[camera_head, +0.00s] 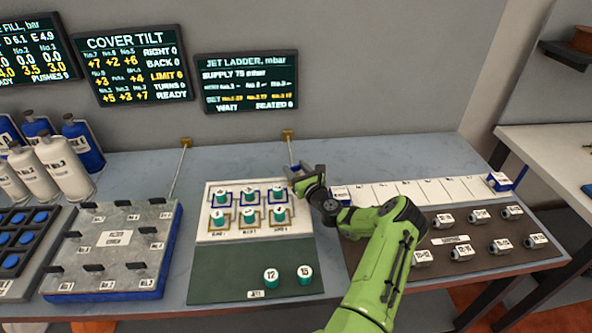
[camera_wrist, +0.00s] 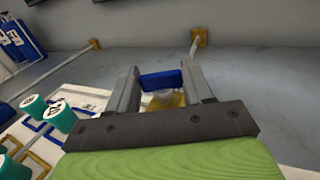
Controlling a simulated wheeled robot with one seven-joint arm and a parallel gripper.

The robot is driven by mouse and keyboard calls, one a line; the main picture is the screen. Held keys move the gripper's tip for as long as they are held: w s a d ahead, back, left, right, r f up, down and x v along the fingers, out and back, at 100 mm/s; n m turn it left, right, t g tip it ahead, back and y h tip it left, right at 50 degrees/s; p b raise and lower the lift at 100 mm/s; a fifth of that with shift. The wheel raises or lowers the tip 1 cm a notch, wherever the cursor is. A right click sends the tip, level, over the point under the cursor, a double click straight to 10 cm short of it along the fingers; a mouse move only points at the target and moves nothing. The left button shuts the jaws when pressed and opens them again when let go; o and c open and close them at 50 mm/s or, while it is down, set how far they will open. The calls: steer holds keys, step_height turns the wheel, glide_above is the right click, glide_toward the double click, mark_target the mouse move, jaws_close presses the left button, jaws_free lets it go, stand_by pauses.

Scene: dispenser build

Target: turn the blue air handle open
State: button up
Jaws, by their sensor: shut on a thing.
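The blue air handle (camera_wrist: 162,80) shows in the wrist view as a short blue bar, set crosswise between the two fingers of my gripper (camera_wrist: 164,74). A pale round part and a yellow base (camera_wrist: 178,100) show just below it. The fingers are shut on the handle. In the head view my gripper (camera_head: 297,171) is at the back of the bench, at the near end of a thin pipe (camera_head: 290,151) from a brass wall fitting (camera_head: 288,133). There the gripper mostly hides the handle.
Left of my gripper is a white panel (camera_head: 205,232) with several teal-and-white jets in outlined squares. Two loose jets, 12 (camera_head: 271,277) and 15 (camera_head: 304,273), stand on the green mat (camera_head: 220,280). The jet ladder screen (camera_head: 247,82) reads supply 75 mbar and WAIT.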

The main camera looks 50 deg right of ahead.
steer(key=shift+c, duration=0.4)
steer(key=shift+w+a+r+m+g+h+p, duration=0.15)
steer(key=shift+m+g+h+p, duration=0.35)
steer(key=shift+m+h+p, duration=0.5)
steer(key=m+g+h, duration=0.1)
steer(key=h, duration=0.1)
steer(key=m+g+h, duration=0.1)
steer(key=h, duration=0.1)
steer(key=shift+a+m+g, duration=0.1)
steer(key=shift+m+g, duration=0.2)
steer(key=o, duration=1)
steer(key=shift+o, duration=0.2)
steer(key=shift+f, duration=0.2)
